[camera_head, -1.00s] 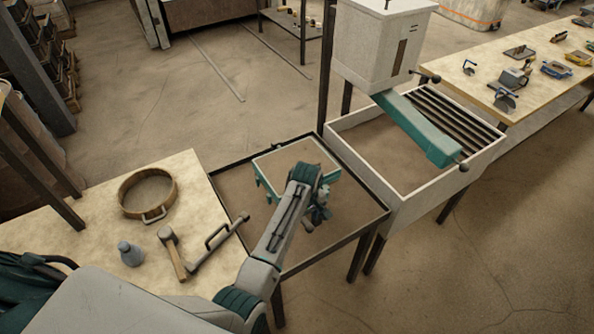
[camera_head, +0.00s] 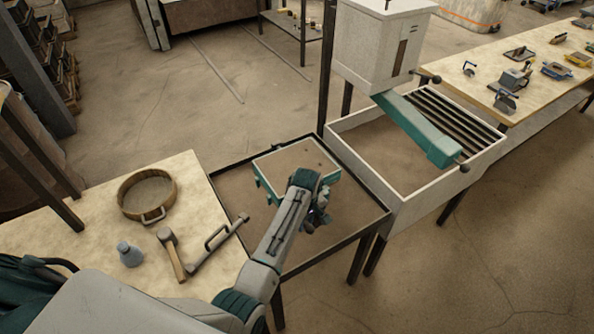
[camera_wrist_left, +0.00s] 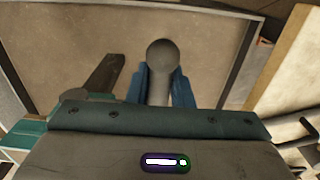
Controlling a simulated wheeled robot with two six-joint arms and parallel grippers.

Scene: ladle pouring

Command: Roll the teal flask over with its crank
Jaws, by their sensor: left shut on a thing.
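The teal flask (camera_head: 270,190), a shallow box with sand-coloured fill and a pale rim, sits on the dark-framed tray table. My left arm covers its right side. My left gripper (camera_head: 316,219) is at the flask's near right side, with its fingers partly hidden by the wrist. In the left wrist view the blue fingers (camera_wrist_left: 160,98) are shut on a grey round-ended crank handle (camera_wrist_left: 162,58). A dark bar (camera_wrist_left: 104,76), apparently the crank's arm, lies beside them. A teal edge (camera_wrist_left: 25,135) shows at lower left. My right gripper is not in view.
The left bench holds a round sieve (camera_head: 147,195), a grey-blue bottle (camera_head: 130,254), a mallet (camera_head: 171,254) and a metal tool (camera_head: 217,242). A white hopper (camera_head: 378,45) with a teal chute (camera_head: 420,130) stands over a slatted bin (camera_head: 400,205) at right.

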